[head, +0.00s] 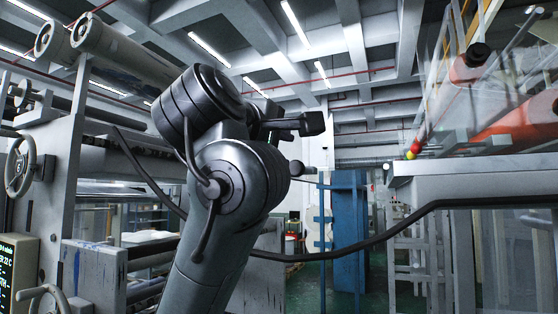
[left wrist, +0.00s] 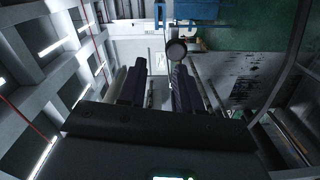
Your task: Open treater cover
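My left arm crosses the middle of the head view, and its dark left gripper (head: 308,146) points right, away from the camera. In the left wrist view the gripper (left wrist: 158,72) has two dark fingers standing apart with a clear gap. A round dark knob (left wrist: 176,50) shows near the tip of the right-hand finger; I cannot tell whether they touch. A small dark knob (head: 297,168) with a short rod shows beside the wrist in the head view. I cannot tell which part is the treater cover. My right gripper is not in view.
A machine frame with a handwheel (head: 20,168) and large rollers (head: 110,45) stands at left. A grey beam (head: 470,185) and orange rollers (head: 515,125) are at right, with a black cable (head: 400,220) below. A blue cabinet (head: 348,235) stands behind on green floor.

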